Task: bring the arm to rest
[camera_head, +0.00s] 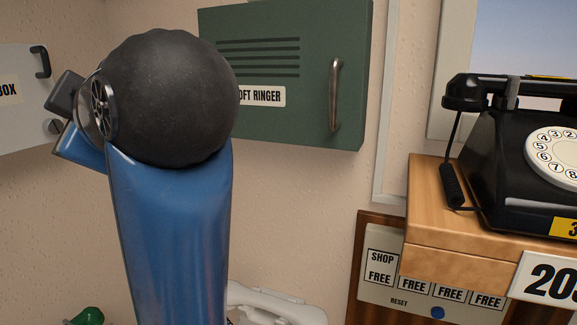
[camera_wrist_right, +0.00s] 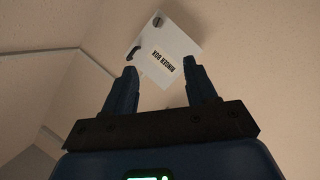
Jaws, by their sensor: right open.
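My right gripper (camera_wrist_right: 161,76) is open in the right wrist view, its two dark blue fingers spread with nothing between them. Beyond the fingertips is a white wall box labelled RINGER BOX (camera_wrist_right: 170,45), with clear space between. In the head view a blue arm of mine (camera_head: 170,235) with a black ball joint (camera_head: 170,100) stands upright left of the middle. No gripper fingers can be made out there. My left gripper is in neither view.
A green SOFT RINGER box (camera_head: 305,60) hangs behind the arm; the ringer box (camera_head: 20,115) is at far left. A black dial phone (camera_head: 510,130) sits on a wooden stand (camera_head: 450,220) at right, above a button panel (camera_head: 380,250). A white object (camera_head: 275,305) lies low in the middle.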

